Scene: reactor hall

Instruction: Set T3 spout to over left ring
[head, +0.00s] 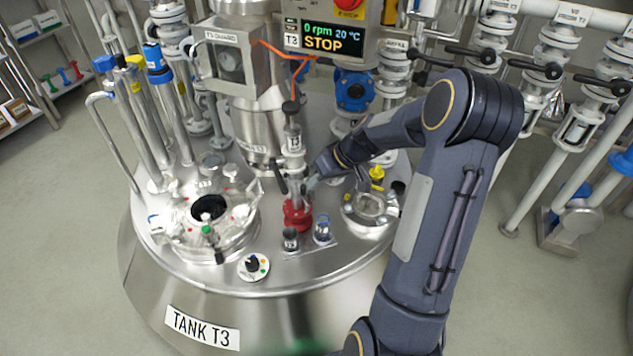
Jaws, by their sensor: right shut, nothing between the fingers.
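The T3 sampling post (293,145) stands upright on the tank lid, with a T3 tag, a black top and a red collar (298,215) at its foot. A black lever (279,177) sticks out on its left. The spout itself is hard to make out behind my gripper. Two small holders stand in front of the collar: the left one (290,240) looks dark and grey, and the right one (322,230) has blue on it. My right gripper (309,187) is shut and empty, close beside the post's right side; I cannot tell whether it touches. My left gripper is not in view.
An open manway (208,208) with clamps lies to the left on the lid. A round sight glass (370,208) with a yellow fitting lies to the right. A small knob dial (253,266) sits at the front. The control box (325,38) reads STOP. Pipes and valves stand behind.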

